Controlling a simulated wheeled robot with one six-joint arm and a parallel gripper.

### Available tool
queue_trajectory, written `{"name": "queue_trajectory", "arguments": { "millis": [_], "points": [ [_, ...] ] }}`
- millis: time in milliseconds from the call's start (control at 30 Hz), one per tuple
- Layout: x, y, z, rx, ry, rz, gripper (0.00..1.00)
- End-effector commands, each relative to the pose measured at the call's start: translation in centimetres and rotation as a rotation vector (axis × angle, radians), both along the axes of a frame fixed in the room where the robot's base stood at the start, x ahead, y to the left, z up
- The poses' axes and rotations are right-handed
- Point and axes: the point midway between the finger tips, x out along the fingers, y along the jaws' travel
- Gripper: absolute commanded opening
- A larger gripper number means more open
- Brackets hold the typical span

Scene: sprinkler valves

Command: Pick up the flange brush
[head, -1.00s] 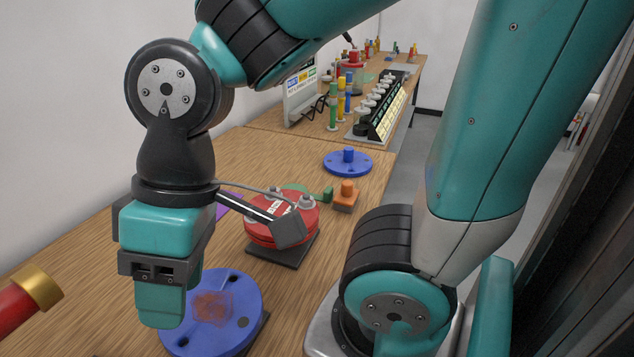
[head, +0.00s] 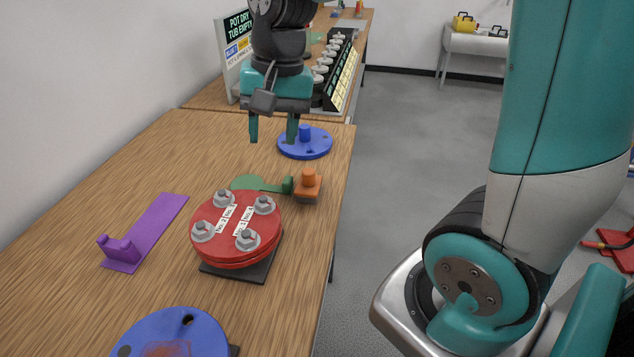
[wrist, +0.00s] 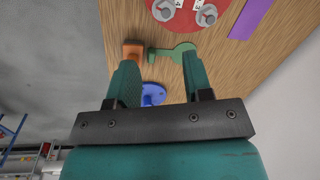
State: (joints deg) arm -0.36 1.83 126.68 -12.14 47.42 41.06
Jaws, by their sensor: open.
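The orange block with a round knob on top and a greyish underside (head: 308,184), which looks like the flange brush, stands on the wooden table near its right edge. In the wrist view the orange block (wrist: 132,50) shows just past the left fingertip, partly covered by it. My gripper (head: 273,140) is open and empty, pointing down above the table, up and to the left of the block in the head view. In the wrist view its fingers (wrist: 160,58) are apart, with the green piece and wood beyond them.
A flat green piece (head: 247,182) with an upright end sits against the block's left. A red bolted flange (head: 236,222), a blue knobbed disc (head: 305,147), a purple bracket (head: 150,228) and a near blue flange (head: 175,330) lie around. Bare wood shows on the left.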

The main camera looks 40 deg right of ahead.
Motion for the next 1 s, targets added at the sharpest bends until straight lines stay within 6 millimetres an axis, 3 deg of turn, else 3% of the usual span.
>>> {"name": "queue_trajectory", "arguments": {
  "millis": [33, 100, 200, 300, 467, 800, 1000],
  "points": [
    [2.2, -2.7, -0.4, -0.023, 0.034, -0.197, 0.46],
    [4.4, -6.0, -0.9, -0.053, 0.071, -0.456, 0.46],
    [6.3, -9.8, -1.6, -0.084, 0.103, -0.737, 0.46],
    [7.2, -11.9, -2.2, -0.101, 0.119, -0.896, 0.46],
    [7.3, -12.6, -4.4, -0.108, 0.128, -0.954, 0.46],
    [7.2, -12.5, -11.9, -0.107, 0.127, -0.948, 0.46],
    [7.3, -12.5, -14.2, -0.106, 0.124, -0.947, 0.46]
  ]
}}
